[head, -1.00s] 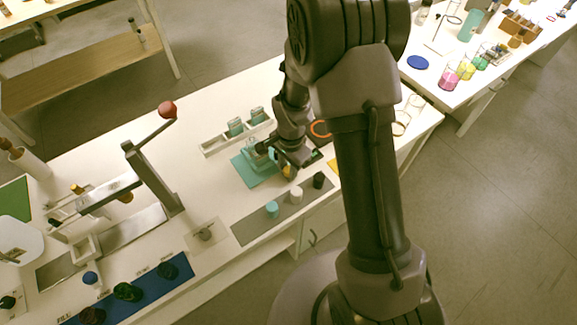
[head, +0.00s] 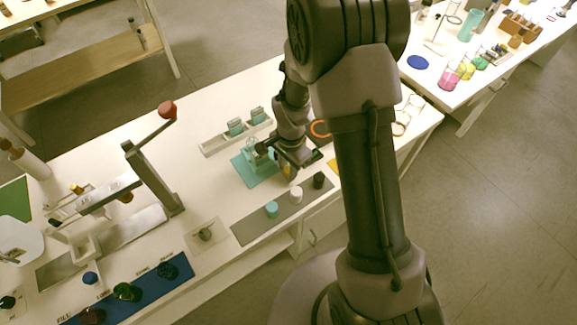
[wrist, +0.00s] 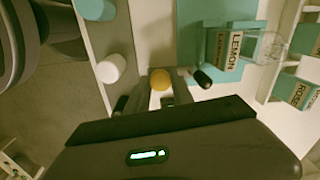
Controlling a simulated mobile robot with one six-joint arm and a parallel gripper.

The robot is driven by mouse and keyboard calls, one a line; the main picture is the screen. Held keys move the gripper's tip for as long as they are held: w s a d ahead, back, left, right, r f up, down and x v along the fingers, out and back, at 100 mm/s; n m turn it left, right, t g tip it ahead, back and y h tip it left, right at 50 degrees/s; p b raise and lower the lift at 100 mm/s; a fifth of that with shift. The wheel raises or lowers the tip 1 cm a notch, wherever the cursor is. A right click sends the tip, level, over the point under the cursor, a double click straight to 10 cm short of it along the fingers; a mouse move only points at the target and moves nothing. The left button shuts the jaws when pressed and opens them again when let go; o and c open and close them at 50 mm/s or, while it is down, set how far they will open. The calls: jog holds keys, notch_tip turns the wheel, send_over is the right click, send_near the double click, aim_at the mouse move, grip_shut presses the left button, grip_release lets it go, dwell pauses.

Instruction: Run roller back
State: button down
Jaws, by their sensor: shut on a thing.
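My gripper (head: 288,163) is over the front edge of the teal mat (head: 250,175). In the wrist view my gripper (wrist: 160,92) is shut on a small amber, round-ended thing (wrist: 160,78), seen end-on between the dark fingers. It also shows below the gripper in the head view (head: 287,171). I cannot tell if it is the roller. A teal holder labelled LEMON (wrist: 236,45) stands close by on the mat, with a clear glass piece (wrist: 268,46) beside it. A small black-ended thing (wrist: 203,78) lies between holder and fingers.
On the grey strip stand a teal cap (head: 272,209), a white cap (head: 296,195) and a black cap (head: 318,180). A white rack (head: 212,149) with teal holders is behind the mat. A lever press with a red knob (head: 167,110) stands left.

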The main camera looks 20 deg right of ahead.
jog(key=s+a, duration=0.1)
jog(key=a, duration=0.4)
jog(key=s+a+b, duration=0.1)
jog(key=a, duration=0.2)
jog(key=shift+s+a, duration=0.2)
jog(key=shift+s, duration=0.15)
jog(key=c, duration=1.1)
grip_release()
jog(key=shift+a, duration=0.15)
notch_tip(320, 180, up, 17)
jog(key=p, duration=0.6)
jog(key=shift+s+d+r+p, duration=0.2)
jog(key=shift+s+d+p, duration=0.05)
jog(key=shift+s+p, duration=0.15)
